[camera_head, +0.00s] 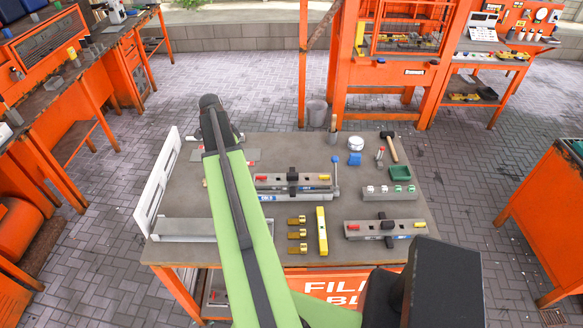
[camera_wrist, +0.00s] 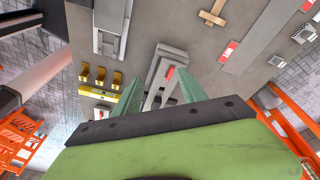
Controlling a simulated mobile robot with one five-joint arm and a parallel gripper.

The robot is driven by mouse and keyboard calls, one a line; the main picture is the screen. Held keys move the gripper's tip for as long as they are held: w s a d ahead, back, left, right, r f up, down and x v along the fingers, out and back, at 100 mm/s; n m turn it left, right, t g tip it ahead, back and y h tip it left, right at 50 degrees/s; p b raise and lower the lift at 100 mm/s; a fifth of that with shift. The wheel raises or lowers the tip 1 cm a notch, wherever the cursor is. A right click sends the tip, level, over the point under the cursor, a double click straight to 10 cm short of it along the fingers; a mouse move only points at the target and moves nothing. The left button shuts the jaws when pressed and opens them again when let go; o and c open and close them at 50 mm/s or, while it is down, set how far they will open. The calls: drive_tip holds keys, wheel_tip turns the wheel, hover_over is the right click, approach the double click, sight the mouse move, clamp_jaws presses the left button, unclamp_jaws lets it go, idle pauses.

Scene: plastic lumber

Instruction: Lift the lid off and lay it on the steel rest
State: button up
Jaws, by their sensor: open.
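My gripper (camera_wrist: 160,86) shows in the wrist view with its two green fingers apart and nothing clearly held. A grey block with a red mark (camera_wrist: 168,72) lies below and between the fingers; I cannot tell any contact. In the head view my arm hides the gripper. A long grey unit (camera_head: 268,181) with a black handle on top lies mid-table, and a similar one (camera_head: 362,230) lies at the front right. I cannot tell which part is the lid. A grey steel channel (camera_head: 186,229) lies at the front left; it may be the steel rest.
A white panel (camera_head: 157,185) stands along the left edge.

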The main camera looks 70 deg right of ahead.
drive_tip(key=s+d+r+m+g+p, duration=0.1)
drive_tip(key=s+d+r+m+p, duration=0.15)
drive_tip(key=s+d+m, duration=0.65)
drive_tip(key=n+b, duration=0.3)
drive_tip(key=b, duration=1)
hover_over(291, 174)
drive_tip(key=w, duration=0.1)
wheel_tip(291, 174, down, 11)
drive_tip(key=shift+f, duration=0.2)
drive_tip(key=shift+r, duration=0.1)
drive_tip(key=b+x, duration=0.5)
drive_tip(key=shift+w+a+f, duration=0.1)
drive_tip(key=shift+a+f, duration=0.1)
drive_tip(key=shift+r, duration=0.15)
clamp_jaws()
